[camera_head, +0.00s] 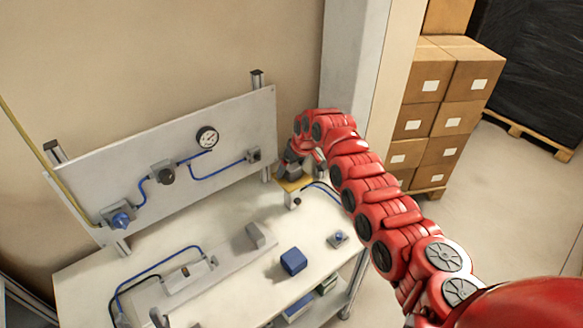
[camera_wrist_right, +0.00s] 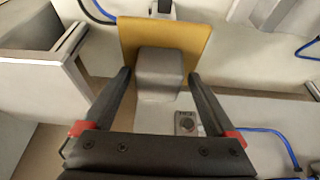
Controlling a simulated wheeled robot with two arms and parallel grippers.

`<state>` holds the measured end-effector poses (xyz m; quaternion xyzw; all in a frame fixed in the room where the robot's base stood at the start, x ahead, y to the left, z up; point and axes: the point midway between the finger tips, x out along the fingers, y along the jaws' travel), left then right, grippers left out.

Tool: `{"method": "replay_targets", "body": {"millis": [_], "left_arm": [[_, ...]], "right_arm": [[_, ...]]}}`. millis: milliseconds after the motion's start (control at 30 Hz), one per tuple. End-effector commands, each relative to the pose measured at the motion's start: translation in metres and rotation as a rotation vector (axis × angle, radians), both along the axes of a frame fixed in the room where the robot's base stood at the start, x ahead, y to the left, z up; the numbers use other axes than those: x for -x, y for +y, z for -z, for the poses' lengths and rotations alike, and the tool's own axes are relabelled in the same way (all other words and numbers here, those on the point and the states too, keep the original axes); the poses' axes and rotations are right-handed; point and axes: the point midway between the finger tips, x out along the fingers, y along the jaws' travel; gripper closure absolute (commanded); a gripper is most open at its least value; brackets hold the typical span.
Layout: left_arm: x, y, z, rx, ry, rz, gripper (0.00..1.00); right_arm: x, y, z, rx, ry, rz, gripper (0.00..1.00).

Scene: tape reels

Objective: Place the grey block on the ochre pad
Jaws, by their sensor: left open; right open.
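In the right wrist view a grey block (camera_wrist_right: 160,70) appears to rest on the ochre pad (camera_wrist_right: 130,35), near the pad's lower edge. My open right gripper (camera_wrist_right: 158,78) has one finger on each side of the block, with gaps visible. In the head view the right gripper (camera_head: 289,172) is over the ochre pad (camera_head: 294,185), beside the panel's right end, and the block there is hard to make out.
A grey piece (camera_head: 255,235) and a blue block (camera_head: 293,261) stand on the white bench. A small box with a blue knob (camera_head: 338,238) is at right. The upright panel (camera_head: 230,130) carries a gauge and blue hoses. My right arm covers the bench's far right corner.

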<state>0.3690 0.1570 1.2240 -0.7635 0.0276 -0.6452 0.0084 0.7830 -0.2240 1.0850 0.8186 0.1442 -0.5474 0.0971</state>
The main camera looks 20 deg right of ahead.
Motion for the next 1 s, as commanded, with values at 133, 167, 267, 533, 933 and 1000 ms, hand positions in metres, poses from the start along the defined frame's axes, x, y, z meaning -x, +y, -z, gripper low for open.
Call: {"method": "replay_targets", "body": {"millis": [133, 167, 267, 533, 933, 1000], "left_arm": [[0.0, 0.0, 0.001, 0.0, 0.0, 0.0, 0.5], [0.0, 0.0, 0.003, 0.0, 0.0, 0.0, 0.5], [0.0, 0.0, 0.011, 0.0, 0.0, 0.0, 0.5], [0.0, 0.0, 0.04, 0.0, 0.0, 0.0, 0.5], [0.0, 0.0, 0.059, 0.0, 0.0, 0.0, 0.5], [0.0, 0.0, 0.059, 0.0, 0.0, 0.0, 0.5]], "right_arm": [[0.001, -0.001, -0.005, 0.0, -0.002, 0.001, 0.08], [0.001, -0.002, -0.007, 0.0, -0.001, 0.001, 0.08], [0.005, -0.003, -0.016, -0.002, -0.005, 0.0, 0.08], [0.022, -0.009, -0.06, 0.0, -0.01, 0.002, 0.08], [0.042, -0.016, -0.112, 0.001, -0.001, 0.0, 0.08], [0.043, -0.016, -0.114, 0.001, -0.001, 0.0, 0.08]]}}
